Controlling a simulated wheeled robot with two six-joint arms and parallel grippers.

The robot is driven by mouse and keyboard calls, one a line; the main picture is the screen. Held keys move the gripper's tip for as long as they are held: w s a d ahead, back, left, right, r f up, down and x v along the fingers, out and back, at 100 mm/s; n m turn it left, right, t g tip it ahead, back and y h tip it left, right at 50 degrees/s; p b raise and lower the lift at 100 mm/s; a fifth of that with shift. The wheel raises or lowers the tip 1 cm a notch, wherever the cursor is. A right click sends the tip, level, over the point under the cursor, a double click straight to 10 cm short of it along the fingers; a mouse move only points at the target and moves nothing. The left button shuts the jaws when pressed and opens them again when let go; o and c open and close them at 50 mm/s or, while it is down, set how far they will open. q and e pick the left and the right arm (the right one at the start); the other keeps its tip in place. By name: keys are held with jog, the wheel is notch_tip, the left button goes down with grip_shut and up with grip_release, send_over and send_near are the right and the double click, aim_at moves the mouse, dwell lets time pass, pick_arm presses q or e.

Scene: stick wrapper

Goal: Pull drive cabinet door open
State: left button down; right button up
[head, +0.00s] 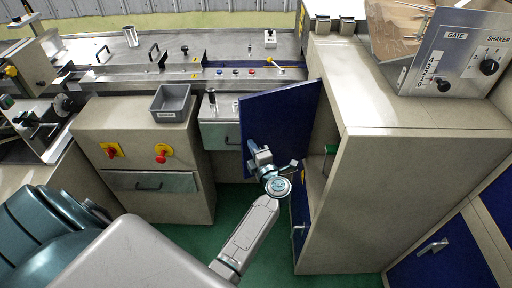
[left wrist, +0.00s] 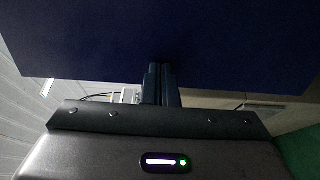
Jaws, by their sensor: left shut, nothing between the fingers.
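The blue drive cabinet door (head: 285,112) stands swung out from the beige cabinet (head: 372,185), with part of the opening showing to its right. My left gripper (head: 252,147) is at the lower part of the door panel, with its arm reaching up from below. In the left wrist view the two dark fingers (left wrist: 162,84) are together, and the blue door (left wrist: 160,40) fills the area ahead of them. The fingers hold nothing. Whether they touch the panel I cannot tell. The door's handle is not visible. My right gripper is not in view.
A lower blue panel with a handle (head: 298,228) is below the opening. A beige cabinet with red knobs (head: 150,185) and a grey bin (head: 171,103) stand to the left. Another blue door (head: 440,258) is at the lower right. Green floor (head: 262,195) shows between the cabinets.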

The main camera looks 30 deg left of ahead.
aim_at(244, 135)
pick_arm(q)
jog(key=shift+s+r, duration=0.1)
jog(key=shift+m+t+h, duration=0.8)
jog(key=shift+t, duration=0.1)
jog(key=x, duration=0.2)
jog(key=p+x, duration=0.1)
jog(key=x, duration=0.1)
jog(key=s+a+p+x, duration=0.1)
jog(key=x, duration=0.1)
jog(key=shift+w, duration=0.1)
jog(key=shift+w+a, duration=0.15)
jog(key=shift+a, duration=0.15)
jog(key=shift+d+r, duration=0.15)
jog(key=shift+r, duration=0.1)
